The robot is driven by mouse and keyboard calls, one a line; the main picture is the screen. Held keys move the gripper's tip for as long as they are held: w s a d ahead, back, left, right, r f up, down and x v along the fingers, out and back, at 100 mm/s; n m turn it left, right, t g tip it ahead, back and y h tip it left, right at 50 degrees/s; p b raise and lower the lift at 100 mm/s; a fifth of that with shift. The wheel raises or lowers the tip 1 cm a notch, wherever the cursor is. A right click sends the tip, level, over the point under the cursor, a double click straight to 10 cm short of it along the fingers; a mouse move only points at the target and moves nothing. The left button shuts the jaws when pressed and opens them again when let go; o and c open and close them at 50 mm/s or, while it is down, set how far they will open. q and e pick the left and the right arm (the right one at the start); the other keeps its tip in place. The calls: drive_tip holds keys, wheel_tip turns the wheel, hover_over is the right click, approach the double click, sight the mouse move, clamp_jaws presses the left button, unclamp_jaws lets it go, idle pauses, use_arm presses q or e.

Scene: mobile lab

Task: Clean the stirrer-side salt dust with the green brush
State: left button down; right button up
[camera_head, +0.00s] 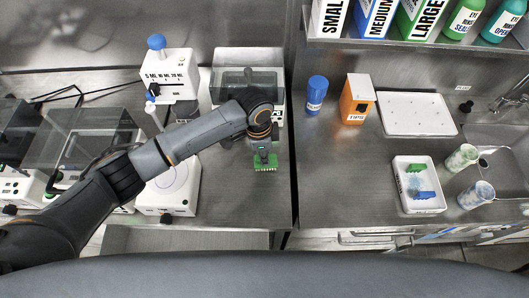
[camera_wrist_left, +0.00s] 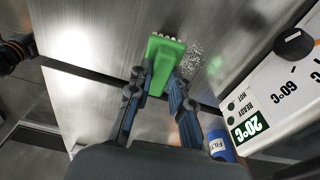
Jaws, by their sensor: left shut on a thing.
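The green brush (camera_head: 265,163) is held by my left gripper (camera_head: 262,150), low over the left bench, to the right of the white stirrer (camera_head: 172,190). In the left wrist view my gripper fingers (camera_wrist_left: 162,98) are shut on the green brush (camera_wrist_left: 160,72), its pale bristle tips at the far end. A patch of white salt dust (camera_wrist_left: 194,60) lies on the metal bench right beside the brush. Whether the bristles touch the bench is unclear. My right gripper is not in view.
A gap separates the left and right benches. A white tray (camera_head: 397,203) with green and blue items, a blue bottle (camera_head: 316,95) and an orange box (camera_head: 357,99) stand on the right bench. A clear-lidded device (camera_head: 246,82) stands behind the brush.

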use_arm(q)
drive_tip(key=shift+f+b, duration=0.3)
drive_tip(key=shift+f, duration=0.45)
